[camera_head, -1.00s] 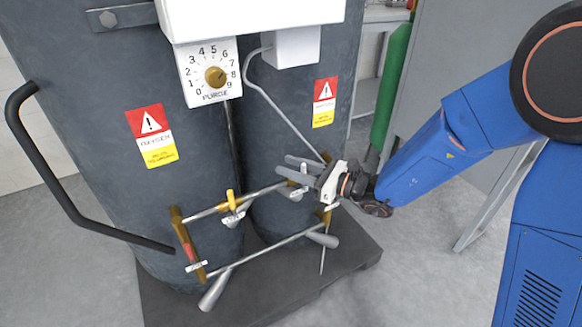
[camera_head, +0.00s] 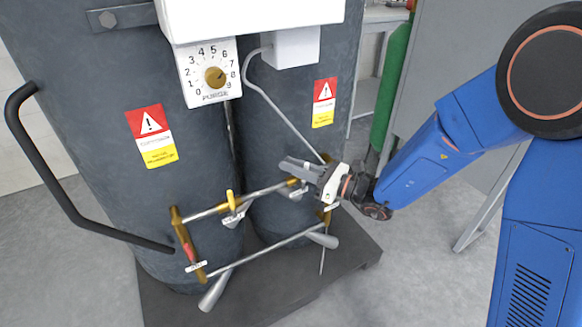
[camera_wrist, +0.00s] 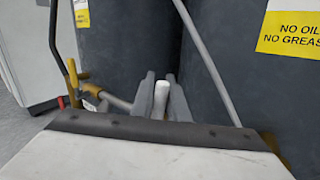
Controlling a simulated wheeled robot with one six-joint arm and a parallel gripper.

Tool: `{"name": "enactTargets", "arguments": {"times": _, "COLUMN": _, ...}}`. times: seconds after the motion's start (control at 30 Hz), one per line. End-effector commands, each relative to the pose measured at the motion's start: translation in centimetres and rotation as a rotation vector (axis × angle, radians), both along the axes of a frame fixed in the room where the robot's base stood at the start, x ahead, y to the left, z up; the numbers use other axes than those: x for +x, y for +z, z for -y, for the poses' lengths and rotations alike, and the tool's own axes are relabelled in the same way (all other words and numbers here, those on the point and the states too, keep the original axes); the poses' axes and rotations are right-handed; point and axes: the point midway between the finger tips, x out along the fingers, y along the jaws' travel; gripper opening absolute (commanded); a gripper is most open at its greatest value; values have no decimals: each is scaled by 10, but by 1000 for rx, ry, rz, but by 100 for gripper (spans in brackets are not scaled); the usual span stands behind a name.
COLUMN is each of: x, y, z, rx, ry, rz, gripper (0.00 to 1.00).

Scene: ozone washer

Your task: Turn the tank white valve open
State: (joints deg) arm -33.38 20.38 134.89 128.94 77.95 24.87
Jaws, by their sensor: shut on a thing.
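The white valve handle (camera_wrist: 161,98) stands between my two grey fingers in the wrist view. My gripper (camera_head: 290,166) is shut on it, at the right end of the upper pipe (camera_head: 262,193) on the tanks. It also shows in the wrist view (camera_wrist: 162,94). In the head view my fingers hide most of the handle. The dark grey tank (camera_head: 290,125) stands behind my gripper.
A yellow valve handle (camera_head: 231,200) sits left along the pipe, and a red one (camera_head: 190,252) lower left. A thin grey tube (camera_head: 280,115) runs down close to my fingers. A green cylinder (camera_head: 391,85) stands behind my arm.

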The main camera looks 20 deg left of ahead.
Motion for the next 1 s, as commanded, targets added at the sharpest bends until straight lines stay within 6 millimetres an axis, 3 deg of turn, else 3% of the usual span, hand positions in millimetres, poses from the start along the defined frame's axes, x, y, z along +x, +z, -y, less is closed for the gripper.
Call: {"name": "enactTargets", "arguments": {"times": 1.0, "x": 40, "y": -12, "z": 34, "rx": 539, "ry": -1, "rz": -635, "gripper": 0}}
